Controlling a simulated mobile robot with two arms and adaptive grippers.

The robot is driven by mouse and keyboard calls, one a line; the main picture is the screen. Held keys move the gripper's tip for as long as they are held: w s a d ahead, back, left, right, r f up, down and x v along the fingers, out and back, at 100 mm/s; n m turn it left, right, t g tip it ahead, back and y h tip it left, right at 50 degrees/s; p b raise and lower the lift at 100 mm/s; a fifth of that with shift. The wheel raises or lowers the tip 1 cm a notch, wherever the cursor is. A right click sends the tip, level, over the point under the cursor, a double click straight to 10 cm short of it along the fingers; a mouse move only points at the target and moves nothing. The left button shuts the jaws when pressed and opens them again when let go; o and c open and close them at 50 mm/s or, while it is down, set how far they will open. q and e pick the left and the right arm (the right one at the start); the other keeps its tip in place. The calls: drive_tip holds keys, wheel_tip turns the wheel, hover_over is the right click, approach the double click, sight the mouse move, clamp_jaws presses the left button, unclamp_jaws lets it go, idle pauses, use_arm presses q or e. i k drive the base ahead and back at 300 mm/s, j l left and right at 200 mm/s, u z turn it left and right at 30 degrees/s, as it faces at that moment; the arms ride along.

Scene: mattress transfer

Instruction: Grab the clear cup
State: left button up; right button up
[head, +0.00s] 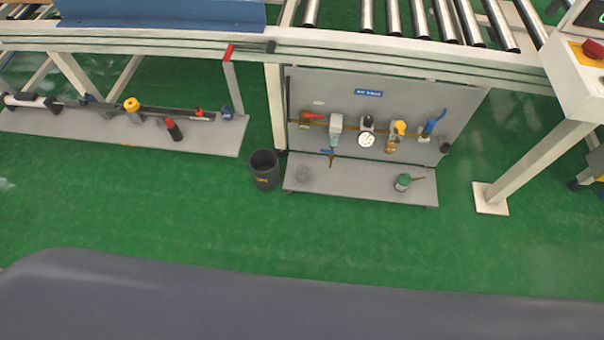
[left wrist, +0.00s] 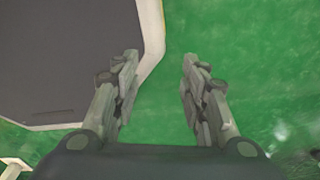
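A small clear cup (head: 302,173) appears to stand on the left part of the low grey shelf (head: 350,189) under the conveyor in the head view; it is small and faint. My left gripper (left wrist: 157,62) shows in the left wrist view with its two fingers apart and nothing between them. Green floor lies behind the fingers. The cup does not show in the left wrist view. Neither gripper shows in the head view, and my right gripper is in no view.
A dark bin (head: 264,170) stands just left of the shelf. A green-labelled container (head: 403,182) is on the shelf's right part. A grey panel with valves and gauges (head: 415,95) rises behind. A white post (head: 530,165) stands at right. Green floor (head: 250,235) in front is clear.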

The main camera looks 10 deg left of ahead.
sight(302, 171)
drive_tip(key=i+l+u, duration=0.3)
drive_tip(key=i+l, duration=0.3)
drive_tip(key=i+l+u, duration=0.3)
drive_tip(key=i+l, duration=0.4)
drive_tip(key=l, duration=0.1)
